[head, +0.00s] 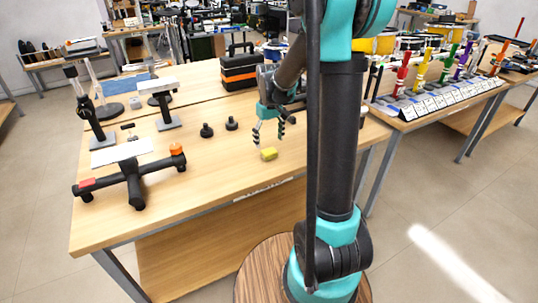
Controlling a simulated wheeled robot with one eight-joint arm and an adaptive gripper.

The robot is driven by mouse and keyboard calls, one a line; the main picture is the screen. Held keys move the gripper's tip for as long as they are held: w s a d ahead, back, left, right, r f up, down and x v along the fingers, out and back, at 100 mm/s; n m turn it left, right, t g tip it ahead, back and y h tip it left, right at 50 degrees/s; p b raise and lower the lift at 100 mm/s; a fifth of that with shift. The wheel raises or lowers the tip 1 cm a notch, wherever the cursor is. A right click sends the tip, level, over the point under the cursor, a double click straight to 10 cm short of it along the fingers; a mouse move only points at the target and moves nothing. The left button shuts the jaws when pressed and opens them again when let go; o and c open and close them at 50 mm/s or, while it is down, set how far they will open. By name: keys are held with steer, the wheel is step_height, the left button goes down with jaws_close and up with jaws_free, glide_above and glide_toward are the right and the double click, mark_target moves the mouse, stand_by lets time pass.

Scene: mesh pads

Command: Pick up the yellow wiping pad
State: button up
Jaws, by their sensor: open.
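The yellow wiping pad (269,154) is a small block lying on the wooden table, near its front edge. My gripper (268,140) hangs just above and behind the pad, with its fingers pointing down. Its two fingers are spread apart and nothing shows between them. The gap between the fingertips and the pad looks small, but I cannot tell the exact height.
The tabletop left of the pad is clear. Another table (440,112) with colourful tools stands at right.

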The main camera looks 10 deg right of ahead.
mark_target(269, 151)
steer(key=shift+s+f, duration=0.1)
steer(key=shift+f, duration=2.45)
steer(key=c, duration=1)
steer(key=shift+r, duration=0.1)
steer(key=shift+c, duration=0.2)
step_height(269, 151, up, 20)
